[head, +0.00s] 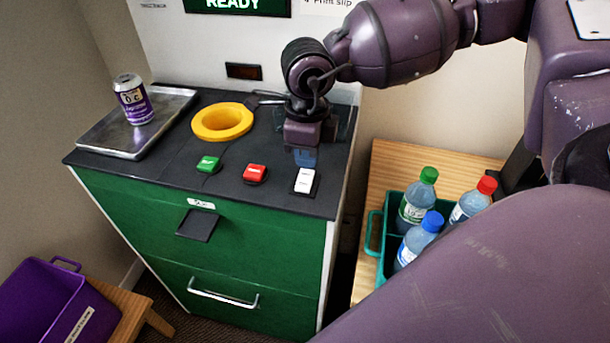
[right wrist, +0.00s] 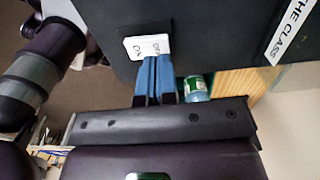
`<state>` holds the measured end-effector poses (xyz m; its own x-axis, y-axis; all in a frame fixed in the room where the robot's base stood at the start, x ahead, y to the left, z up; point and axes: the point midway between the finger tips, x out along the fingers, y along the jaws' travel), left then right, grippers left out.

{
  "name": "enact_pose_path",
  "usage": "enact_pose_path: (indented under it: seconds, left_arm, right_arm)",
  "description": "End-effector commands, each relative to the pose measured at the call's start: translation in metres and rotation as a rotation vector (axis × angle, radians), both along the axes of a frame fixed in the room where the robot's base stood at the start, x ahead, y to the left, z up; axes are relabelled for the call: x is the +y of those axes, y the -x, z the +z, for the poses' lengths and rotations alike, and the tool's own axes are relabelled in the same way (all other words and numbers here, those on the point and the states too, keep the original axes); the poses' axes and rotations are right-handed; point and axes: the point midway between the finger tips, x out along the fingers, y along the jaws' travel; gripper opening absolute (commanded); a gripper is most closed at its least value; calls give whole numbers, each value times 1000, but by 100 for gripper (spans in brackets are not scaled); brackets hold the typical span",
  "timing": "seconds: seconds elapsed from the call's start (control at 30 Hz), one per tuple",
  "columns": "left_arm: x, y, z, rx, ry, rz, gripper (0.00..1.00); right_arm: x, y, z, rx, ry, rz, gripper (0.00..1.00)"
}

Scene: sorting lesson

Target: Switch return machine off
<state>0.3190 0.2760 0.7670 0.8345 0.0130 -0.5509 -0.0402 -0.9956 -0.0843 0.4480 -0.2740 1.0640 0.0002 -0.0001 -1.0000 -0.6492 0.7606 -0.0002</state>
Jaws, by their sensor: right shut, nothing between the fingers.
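The return machine (head: 130,204) is a green cabinet with a dark top. Its screen (head: 236,4) reads READY. A white rocker switch (head: 304,181) sits at the right front of the top, right of a red button (head: 255,173) and a green button (head: 208,164). The switch also shows in the right wrist view (right wrist: 143,46), with ON and OFF lettering. My right gripper (head: 304,158) is shut and empty, its blue fingertips (right wrist: 157,60) at the OFF end of the switch; I cannot tell if they touch. My left gripper is not in view.
A yellow ring (head: 222,122) and a metal tray (head: 165,129) with a purple can (head: 133,99) are on the top's left. A teal crate (head: 374,232) with bottles stands on a wooden table (head: 400,160) at right. A purple bin (head: 45,300) is at lower left.

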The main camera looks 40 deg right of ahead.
Motion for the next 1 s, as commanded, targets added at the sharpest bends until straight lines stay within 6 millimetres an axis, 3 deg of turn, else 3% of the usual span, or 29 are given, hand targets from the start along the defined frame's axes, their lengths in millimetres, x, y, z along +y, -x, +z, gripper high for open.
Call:
enact_pose_path:
  seconds: [1.0]
  left_arm:
    - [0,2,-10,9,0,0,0]
  right_arm:
    - [0,0,-13,0,0,0,0]
